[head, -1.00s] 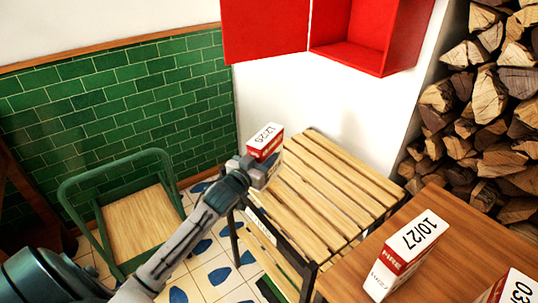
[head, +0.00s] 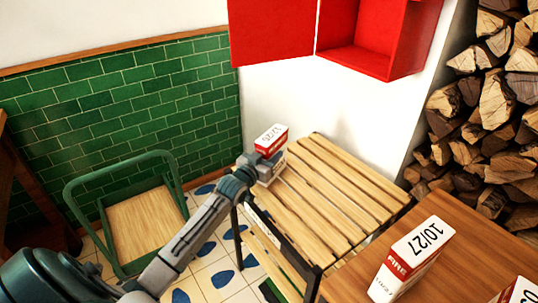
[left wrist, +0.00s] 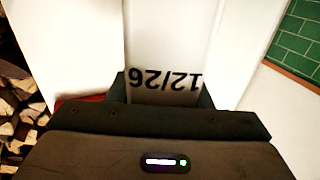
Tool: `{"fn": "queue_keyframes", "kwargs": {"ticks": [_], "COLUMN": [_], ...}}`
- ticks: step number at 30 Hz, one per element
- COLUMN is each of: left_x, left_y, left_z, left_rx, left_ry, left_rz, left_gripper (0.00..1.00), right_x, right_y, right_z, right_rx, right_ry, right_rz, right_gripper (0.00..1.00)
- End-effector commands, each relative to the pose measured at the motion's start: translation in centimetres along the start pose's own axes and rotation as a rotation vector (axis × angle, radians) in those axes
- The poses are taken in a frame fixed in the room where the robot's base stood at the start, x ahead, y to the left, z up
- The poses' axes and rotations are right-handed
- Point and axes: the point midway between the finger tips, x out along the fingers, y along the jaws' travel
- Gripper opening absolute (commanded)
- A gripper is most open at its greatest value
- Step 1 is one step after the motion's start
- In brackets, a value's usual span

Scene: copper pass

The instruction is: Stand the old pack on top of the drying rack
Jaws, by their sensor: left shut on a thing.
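My left gripper (head: 256,168) is shut on a red and white pack (head: 271,139). The pack is upright at the far left end of the slatted wooden drying rack (head: 335,190). I cannot tell whether its base touches the slats, as the gripper covers part of its lower side. In the left wrist view the pack's white top (left wrist: 166,80) shows the date 12/26 upside down, between the fingers. Another red and white pack (head: 408,262), marked 10/27, stands on the brown table at the right. My right gripper is out of view.
A third pack (head: 518,292) is cut off at the table's (head: 465,235) lower right. An open red cabinet (head: 365,60) hangs on the wall above the rack. A green-framed cart (head: 145,215) stands left of my arm. Stacked firewood (head: 500,120) fills the right. Most slats are clear.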

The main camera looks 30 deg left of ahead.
Motion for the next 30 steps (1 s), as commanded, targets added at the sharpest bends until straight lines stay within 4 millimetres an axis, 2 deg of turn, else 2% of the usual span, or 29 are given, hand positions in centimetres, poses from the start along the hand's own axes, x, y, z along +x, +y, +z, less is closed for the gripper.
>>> {"fn": "queue_keyframes", "kwargs": {"ticks": [6, 7, 10, 22, 24, 27, 30], "left_x": [0.0, 0.0, 0.0, -0.1, -1.0, -2.7, -4.4], "left_y": [0.0, 0.0, 0.0, 0.0, -0.1, 0.0, 0.0], "left_z": [0.1, 0.3, 0.2, -0.1, 0.0, -0.1, 0.1], "left_rx": [0.000, 0.000, 0.000, 0.001, 0.002, 0.004, 0.004], "left_ry": [0.003, -0.001, -0.001, -0.001, -0.004, -0.004, -0.005], "left_rz": [0.001, 0.000, 0.000, 0.000, 0.000, 0.000, 0.000], "left_gripper": [0.04, 0.47, 0.67, 0.67, 0.67, 0.67, 0.67], "right_x": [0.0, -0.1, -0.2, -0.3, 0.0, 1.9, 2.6], "right_y": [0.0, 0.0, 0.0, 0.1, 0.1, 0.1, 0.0], "right_z": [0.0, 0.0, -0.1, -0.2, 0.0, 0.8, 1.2], "right_rx": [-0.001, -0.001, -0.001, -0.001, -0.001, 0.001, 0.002], "right_ry": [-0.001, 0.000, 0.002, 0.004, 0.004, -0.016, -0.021], "right_rz": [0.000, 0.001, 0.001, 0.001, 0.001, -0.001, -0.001], "right_gripper": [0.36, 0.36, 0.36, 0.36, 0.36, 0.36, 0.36]}}
